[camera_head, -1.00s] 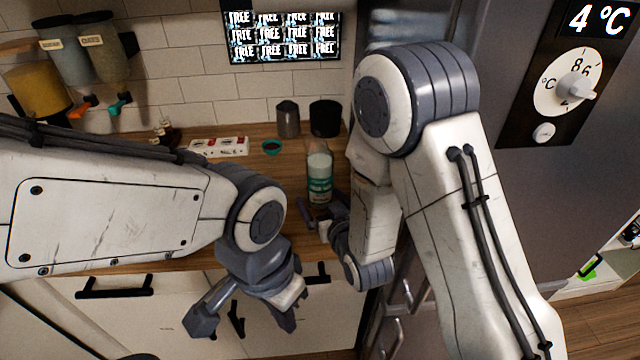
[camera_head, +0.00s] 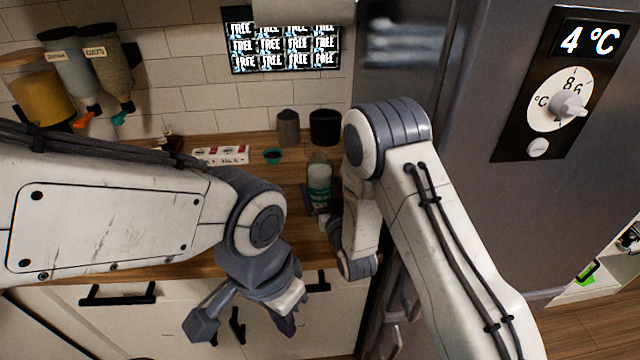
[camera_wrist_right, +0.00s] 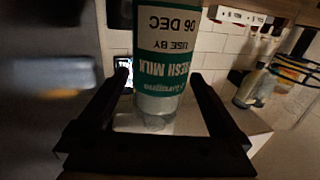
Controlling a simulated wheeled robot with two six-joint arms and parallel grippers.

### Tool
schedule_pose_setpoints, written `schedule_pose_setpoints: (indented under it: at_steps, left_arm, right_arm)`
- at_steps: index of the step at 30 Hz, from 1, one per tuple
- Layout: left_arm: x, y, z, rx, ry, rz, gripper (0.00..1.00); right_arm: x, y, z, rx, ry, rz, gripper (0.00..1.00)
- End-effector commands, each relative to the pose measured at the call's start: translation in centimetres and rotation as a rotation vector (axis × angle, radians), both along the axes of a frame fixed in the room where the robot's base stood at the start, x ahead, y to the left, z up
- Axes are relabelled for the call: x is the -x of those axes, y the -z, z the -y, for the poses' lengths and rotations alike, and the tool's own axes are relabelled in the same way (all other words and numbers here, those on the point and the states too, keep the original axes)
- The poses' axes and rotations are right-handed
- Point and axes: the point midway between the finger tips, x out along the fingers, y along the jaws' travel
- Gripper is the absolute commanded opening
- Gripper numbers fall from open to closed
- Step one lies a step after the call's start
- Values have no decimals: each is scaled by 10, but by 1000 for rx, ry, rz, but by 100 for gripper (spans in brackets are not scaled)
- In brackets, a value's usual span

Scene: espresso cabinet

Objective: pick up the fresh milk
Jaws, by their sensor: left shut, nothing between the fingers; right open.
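The fresh milk (camera_head: 319,178) is a clear bottle with a green and white label. It stands upright on the wooden counter near the fridge. In the right wrist view, the bottle (camera_wrist_right: 163,75) appears upside down, its "FRESH MILK" label readable, between the two dark fingers. My right gripper (camera_head: 319,208) is at the bottle's near side, open, with a finger on either side; contact cannot be made out. My left gripper (camera_head: 282,318) is shut and empty, in front of the lower cabinets, away from the bottle.
The fridge (camera_head: 480,210) stands close on the right. Wall dispensers (camera_head: 107,75) hang at the left.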

Motion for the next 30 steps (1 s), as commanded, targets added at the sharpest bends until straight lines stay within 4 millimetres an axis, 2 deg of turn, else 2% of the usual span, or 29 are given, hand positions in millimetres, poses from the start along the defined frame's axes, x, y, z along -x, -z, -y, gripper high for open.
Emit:
schedule_pose_setpoints:
  at_steps: [1, 6, 13, 14, 15, 20, 21, 22, 30]
  left_arm:
    - [0, -8, 0, 0, 0, 0, 0]
    - [0, -12, 0, 0, 0, 0, 0]
    - [0, -11, 0, 0, 0, 0, 0]
    - [0, -11, 0, 0, 0, 0, 0]
    - [0, -11, 0, 0, 0, 0, 0]
    - [0, -11, 0, 0, 0, 0, 0]
    - [0, -11, 0, 0, 0, 0, 0]
    - [0, -11, 0, 0, 0, 0, 0]
    - [0, -11, 0, 0, 0, 0, 0]
  right_arm:
    - [-8, -4, -1, 0, 0, 1, 100]
    - [-23, -1, -6, 1, 0, -1, 100]
    - [-24, 0, -7, 1, 0, -1, 100]
    - [-24, 0, -7, 1, 0, -1, 96]
    - [-24, 0, -7, 1, 0, -1, 81]
    - [-24, 0, -7, 0, 0, 0, 20]
    - [-24, 0, -7, 0, 0, 0, 4]
    - [-24, 0, -7, 0, 0, 0, 0]
    - [-24, -2, -7, -1, 0, 4, 0]
